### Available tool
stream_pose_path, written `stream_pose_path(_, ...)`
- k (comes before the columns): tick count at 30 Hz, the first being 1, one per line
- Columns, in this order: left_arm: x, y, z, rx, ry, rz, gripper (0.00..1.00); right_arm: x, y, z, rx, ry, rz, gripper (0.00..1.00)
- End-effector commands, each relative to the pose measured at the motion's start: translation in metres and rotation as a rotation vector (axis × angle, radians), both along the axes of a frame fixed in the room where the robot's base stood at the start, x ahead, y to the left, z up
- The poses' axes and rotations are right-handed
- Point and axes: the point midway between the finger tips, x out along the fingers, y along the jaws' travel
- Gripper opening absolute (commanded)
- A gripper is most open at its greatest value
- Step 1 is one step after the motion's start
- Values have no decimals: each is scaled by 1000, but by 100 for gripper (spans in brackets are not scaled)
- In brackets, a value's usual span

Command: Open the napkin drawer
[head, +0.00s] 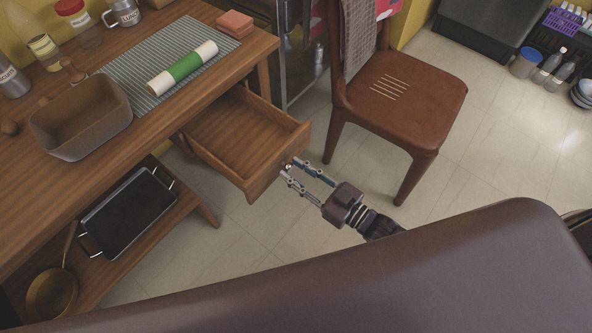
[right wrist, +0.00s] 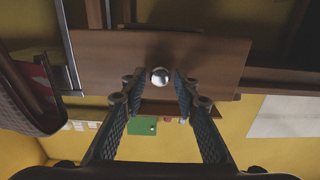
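The wooden drawer (head: 240,137) under the table stands pulled out, and its inside looks empty. Its front panel (head: 268,175) carries a small round metal knob (head: 289,166). The knob also shows in the right wrist view (right wrist: 160,77), in front of the wooden drawer front (right wrist: 105,62). My right gripper (head: 292,169) is at the drawer front. In the right wrist view its two fingers (right wrist: 158,92) are spread on either side of the knob, with a gap visible on each side. My left gripper is not in view.
The table (head: 190,30) bears a striped mat (head: 130,60), a white-green roll (head: 182,69), a brown bin (head: 85,132) and sponges (head: 235,22). A brown chair (head: 410,90) stands right of the drawer. A tray (head: 125,215) lies on the lower shelf. Floor before the drawer is clear.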

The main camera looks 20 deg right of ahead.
Motion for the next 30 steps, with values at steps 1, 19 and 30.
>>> stream_pose_path(1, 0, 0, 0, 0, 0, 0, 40, 0, 0, 0, 0, 0, 0, 36)
stream_pose_path(19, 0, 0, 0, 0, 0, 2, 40, -39, -28, -2, -4, 5, 0, 36)
stream_pose_path(30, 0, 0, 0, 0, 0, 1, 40, -91, -66, -1, -1, 3, 0, 36)
